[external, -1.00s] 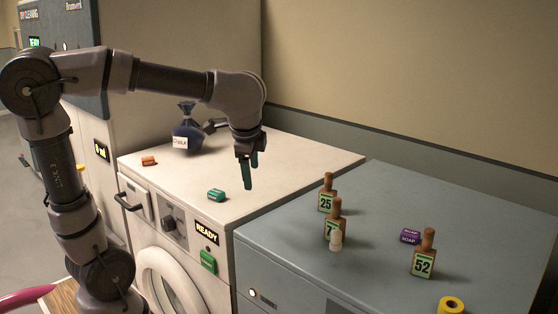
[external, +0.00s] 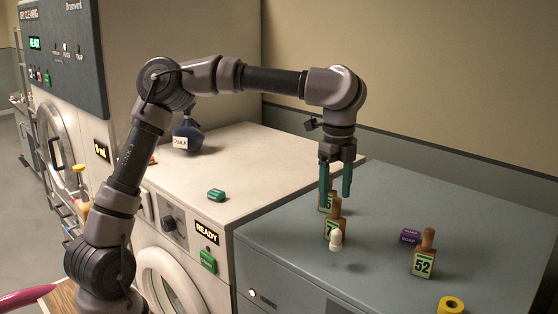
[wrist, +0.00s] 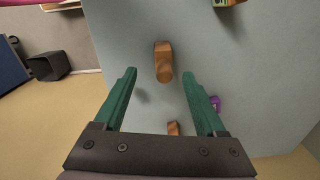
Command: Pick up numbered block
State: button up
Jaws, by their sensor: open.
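Several brown wooden blocks with green number labels stand on the blue-grey machine top. Block 52 (external: 423,262) stands to the right. A middle block (external: 334,222), its label starting with 7, is partly covered by a small white object (external: 336,241). Block 25 (external: 324,203) stands behind it, partly hidden by a finger. My gripper (external: 335,192) points down, open and empty, just above these two blocks. In the wrist view, one block (wrist: 163,62) shows ahead between the green fingers (wrist: 160,88), and another (wrist: 173,128) shows close to the gripper body.
A purple soap box (external: 410,236) lies between the middle block and block 52. A yellow roll (external: 451,305) is at the front edge. The wall runs behind.

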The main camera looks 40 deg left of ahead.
aim_at(336, 218)
jog(key=f, duration=0.7)
jog(key=shift+w+d+f, duration=0.15)
jog(key=shift+w, duration=0.15)
grip_shut()
